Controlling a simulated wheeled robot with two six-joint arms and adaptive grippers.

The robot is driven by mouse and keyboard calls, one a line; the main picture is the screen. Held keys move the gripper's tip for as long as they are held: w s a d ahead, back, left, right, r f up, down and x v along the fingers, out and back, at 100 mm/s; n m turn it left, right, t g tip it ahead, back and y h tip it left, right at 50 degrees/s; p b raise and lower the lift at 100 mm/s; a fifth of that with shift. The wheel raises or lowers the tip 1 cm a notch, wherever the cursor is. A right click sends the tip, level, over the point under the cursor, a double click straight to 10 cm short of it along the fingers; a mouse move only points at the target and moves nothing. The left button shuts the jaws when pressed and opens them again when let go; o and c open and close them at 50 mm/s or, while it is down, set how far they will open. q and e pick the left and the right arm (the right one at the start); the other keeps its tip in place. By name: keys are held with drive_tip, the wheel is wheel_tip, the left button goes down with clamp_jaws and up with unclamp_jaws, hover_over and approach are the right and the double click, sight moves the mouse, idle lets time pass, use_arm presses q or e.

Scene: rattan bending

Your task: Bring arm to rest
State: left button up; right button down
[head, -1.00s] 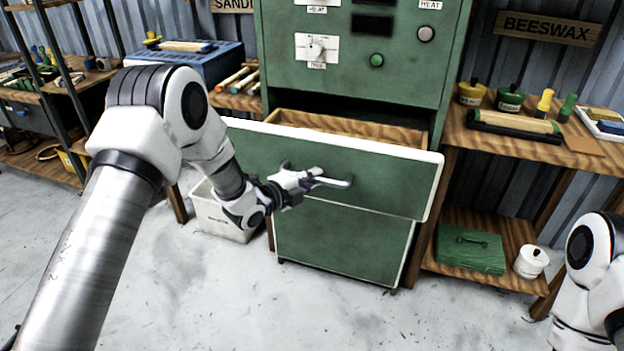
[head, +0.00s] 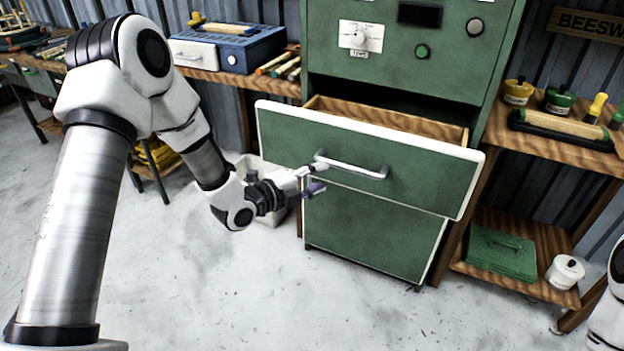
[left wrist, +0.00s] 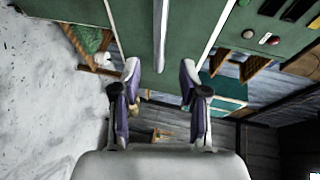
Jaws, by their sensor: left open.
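My left gripper (head: 312,180) is in front of the pulled-out drawer (head: 400,172) of the green cabinet, just left of and below the drawer handle (head: 352,166). Its fingers are apart. In the left wrist view my left gripper (left wrist: 158,78) shows open, with the handle (left wrist: 160,35) ahead in line with the gap between the fingers. Nothing is held. I cannot tell if a fingertip still touches the handle. My right gripper is out of view; only a piece of my right arm shows at the right edge.
A blue toolbox (head: 232,48) sits on the left bench. The floor (head: 250,300) in front is clear.

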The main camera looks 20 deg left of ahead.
use_arm(q)
drive_tip(key=shift+v, duration=0.8)
drive_tip(key=shift+s, duration=0.1)
drive_tip(key=s+d+f+n+g+y+p, duration=0.1)
drive_tip(key=s+d+f+n+g+p, duration=0.2)
drive_tip(key=s+f, duration=0.55)
drive_tip(key=s+d+f+n+g+y+p, duration=0.15)
drive_tip(key=s+f+g, duration=0.25)
drive_tip(key=s+f, duration=0.45)
drive_tip(key=s+a+f+n+g+y, duration=0.2)
drive_tip(key=s+f+n+g, duration=0.1)
drive_tip(key=s+n, duration=0.6)
drive_tip(key=s+a+f+n+g+y+p, duration=0.1)
drive_tip(key=s+f+n+g+y, duration=0.1)
drive_tip(key=s+n, duration=0.7)
drive_tip(key=shift+a+f+g, duration=0.4)
drive_tip(key=shift+f+g, duration=0.35)
drive_tip(key=shift+g, duration=0.45)
